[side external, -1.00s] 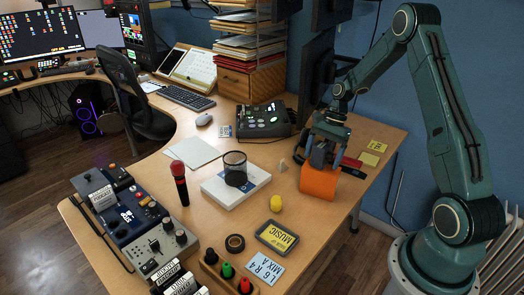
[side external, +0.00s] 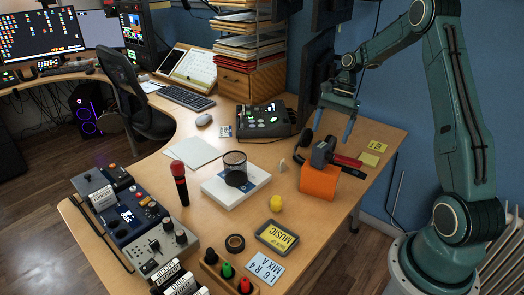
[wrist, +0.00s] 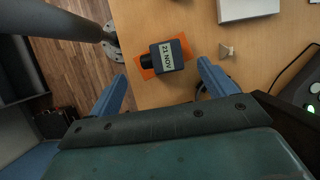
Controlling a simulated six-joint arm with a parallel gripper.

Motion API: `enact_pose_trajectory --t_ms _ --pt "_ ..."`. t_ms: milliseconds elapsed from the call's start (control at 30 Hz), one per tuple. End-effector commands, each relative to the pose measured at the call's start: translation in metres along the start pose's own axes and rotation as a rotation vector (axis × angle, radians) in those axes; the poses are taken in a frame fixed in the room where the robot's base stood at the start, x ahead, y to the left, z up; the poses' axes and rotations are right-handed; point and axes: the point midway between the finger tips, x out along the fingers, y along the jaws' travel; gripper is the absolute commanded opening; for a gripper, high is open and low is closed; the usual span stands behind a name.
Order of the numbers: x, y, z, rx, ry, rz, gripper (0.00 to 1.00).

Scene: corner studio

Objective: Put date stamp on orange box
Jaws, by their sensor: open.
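The date stamp (side external: 321,153) is dark grey and black and rests on top of the orange box (side external: 319,184) near the right end of the desk. In the wrist view the stamp (wrist: 168,55) shows a "21 NOV" label, and the orange box (wrist: 147,73) shows beneath it. My gripper (side external: 334,122) is open and empty above and behind the stamp, apart from it. In the wrist view its two blue fingers (wrist: 161,77) are spread wide, with the stamp seen beyond and between their tips.
A red object (side external: 347,161) lies right behind the box. Yellow sticky notes (side external: 370,158) lie near the right edge.

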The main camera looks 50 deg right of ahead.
Motion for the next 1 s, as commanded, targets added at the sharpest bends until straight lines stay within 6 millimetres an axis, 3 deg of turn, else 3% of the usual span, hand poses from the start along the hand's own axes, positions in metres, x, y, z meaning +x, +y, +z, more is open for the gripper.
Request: enact_pose_trajectory --t_ms 100,333,1000 --pt "-0.017 0.0 0.0 -0.001 0.0 -0.001 0.83" --pt "-0.034 0.0 0.0 -0.001 0.001 0.0 0.83" --pt "-0.037 0.0 0.001 -0.002 0.001 0.001 0.83"
